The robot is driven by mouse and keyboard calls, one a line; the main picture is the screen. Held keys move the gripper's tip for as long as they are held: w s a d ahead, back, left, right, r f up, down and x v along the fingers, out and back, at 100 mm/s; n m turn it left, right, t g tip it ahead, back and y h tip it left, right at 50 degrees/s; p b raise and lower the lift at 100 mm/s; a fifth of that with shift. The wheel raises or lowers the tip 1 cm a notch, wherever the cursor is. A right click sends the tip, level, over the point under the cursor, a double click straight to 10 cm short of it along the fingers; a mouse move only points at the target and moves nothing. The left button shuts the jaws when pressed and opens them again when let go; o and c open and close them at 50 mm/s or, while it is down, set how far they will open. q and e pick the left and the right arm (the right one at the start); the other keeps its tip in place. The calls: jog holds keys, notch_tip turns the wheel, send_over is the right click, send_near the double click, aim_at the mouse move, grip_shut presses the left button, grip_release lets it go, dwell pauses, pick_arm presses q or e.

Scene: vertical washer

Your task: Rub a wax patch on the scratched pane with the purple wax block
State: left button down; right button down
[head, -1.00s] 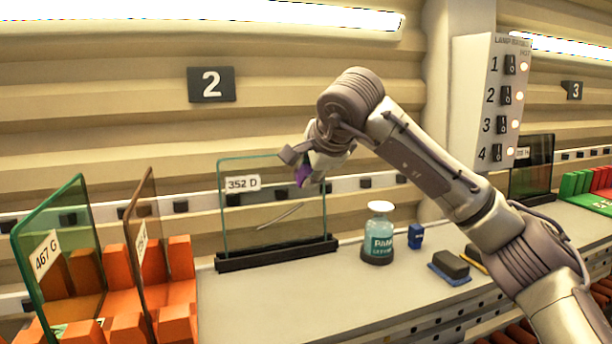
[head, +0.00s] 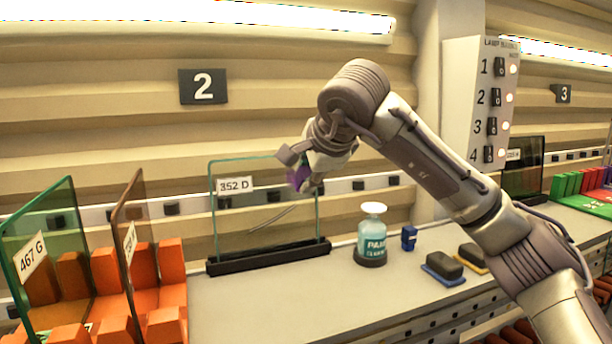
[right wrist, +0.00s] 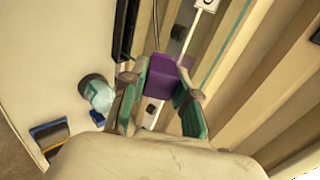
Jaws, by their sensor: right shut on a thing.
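The scratched pane (head: 236,215), labelled 352 D, stands upright in a dark base bar (head: 268,257). A pale slanted scratch (head: 271,219) shows on its lower middle. My right gripper (head: 305,180) is at the pane's upper right, above and right of the scratch. It is shut on the purple wax block (head: 297,176). The right wrist view shows the purple wax block (right wrist: 166,78) between the two fingers, with the scratched pane beyond it. I cannot tell whether the block touches the glass. My left gripper is not in view.
At left, tinted panes (head: 45,240) stand in an orange rack (head: 172,262). The bench (head: 265,305) in front is clear.

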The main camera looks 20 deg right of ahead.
dwell(0.5)
jog(key=shift+w+p, duration=0.4)
jog(key=shift+w, duration=0.1)
jog(key=w+f+p, duration=0.1)
jog(key=w+p, duration=0.2)
jog(key=w, duration=0.3)
jog(key=shift+w+p, duration=0.2)
jog(key=shift+p, duration=0.1)
jog(key=shift+a, duration=0.1)
jog(key=shift+w+p, duration=0.45)
jog(key=shift+w, duration=0.1)
jog(key=d, duration=0.4)
jog(key=shift+w, duration=0.1)
dwell(0.4)
